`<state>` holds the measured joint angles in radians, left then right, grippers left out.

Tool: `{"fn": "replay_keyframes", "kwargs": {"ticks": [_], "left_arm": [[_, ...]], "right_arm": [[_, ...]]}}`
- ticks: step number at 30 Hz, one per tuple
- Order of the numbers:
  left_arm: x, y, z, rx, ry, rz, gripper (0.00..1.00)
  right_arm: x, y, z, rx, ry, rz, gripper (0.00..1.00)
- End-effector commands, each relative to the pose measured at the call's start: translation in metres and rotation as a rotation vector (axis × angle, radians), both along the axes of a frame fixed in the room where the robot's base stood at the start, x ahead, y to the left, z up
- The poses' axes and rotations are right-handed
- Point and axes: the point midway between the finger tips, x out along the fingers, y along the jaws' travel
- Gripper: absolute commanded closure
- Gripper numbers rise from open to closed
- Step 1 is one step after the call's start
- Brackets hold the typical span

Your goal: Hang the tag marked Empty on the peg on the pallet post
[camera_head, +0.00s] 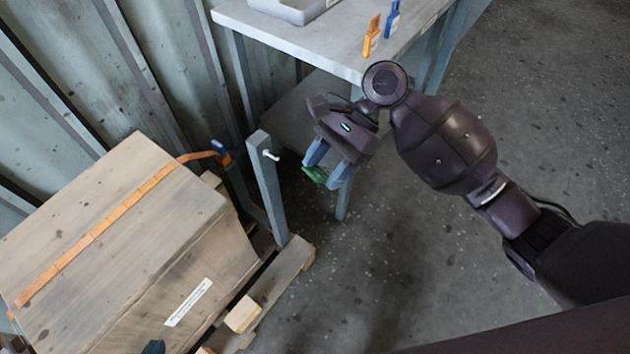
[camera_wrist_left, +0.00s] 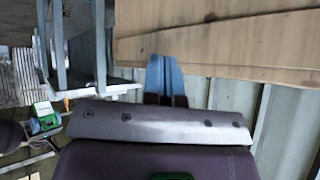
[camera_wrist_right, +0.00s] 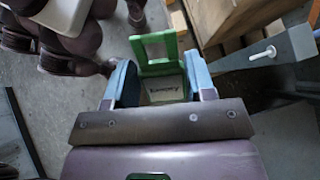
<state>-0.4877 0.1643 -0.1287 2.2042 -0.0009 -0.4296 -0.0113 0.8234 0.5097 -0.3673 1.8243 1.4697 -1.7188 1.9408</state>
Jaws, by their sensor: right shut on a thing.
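My right gripper (camera_head: 328,174) is shut on a green tag (camera_head: 315,174), held in the air right of the pallet post (camera_head: 268,185). In the right wrist view, the green tag (camera_wrist_right: 157,52) sits between the blue fingers (camera_wrist_right: 160,85). It has an open frame and a white label reading Empty. A white peg (camera_head: 270,155) sticks out near the post's top. The peg (camera_wrist_right: 262,55) is right of the tag in the right wrist view, apart from it. My left gripper (camera_wrist_left: 164,78) has its fingers together, with nothing visible between them, near the wooden crate.
The wooden crate (camera_head: 180,270) with an orange strap stands on the pallet (camera_head: 285,275) at left. A workbench (camera_head: 300,42) behind carries a grey bin (camera_head: 292,10), an orange tag (camera_head: 371,38) and a blue tag (camera_head: 392,20). Open floor lies right of the pallet.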

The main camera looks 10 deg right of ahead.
Motion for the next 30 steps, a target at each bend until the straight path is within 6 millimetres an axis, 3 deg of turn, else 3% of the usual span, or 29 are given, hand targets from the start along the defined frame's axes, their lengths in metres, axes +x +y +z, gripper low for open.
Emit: {"fn": "replay_keyframes", "kwargs": {"ticks": [6, 15, 21, 30], "left_arm": [[-0.001, 0.0, -0.002, 0.003, 0.003, -0.003, 1.0], [0.001, -0.001, 0.0, 0.006, -0.004, -0.009, 1.0], [0.002, -0.001, 0.0, 0.008, -0.006, -0.012, 1.0], [0.001, -0.001, -0.002, 0.01, -0.003, -0.014, 1.0]], "right_arm": [[0.013, 0.015, -0.026, 0.264, 0.111, -0.412, 0.76], [0.031, 0.018, -0.075, 0.6, 0.088, -0.874, 0.76], [0.035, 0.015, -0.102, 0.723, 0.032, -1.025, 0.76], [0.037, 0.014, -0.111, 0.76, 0.004, -1.067, 0.76]]}}
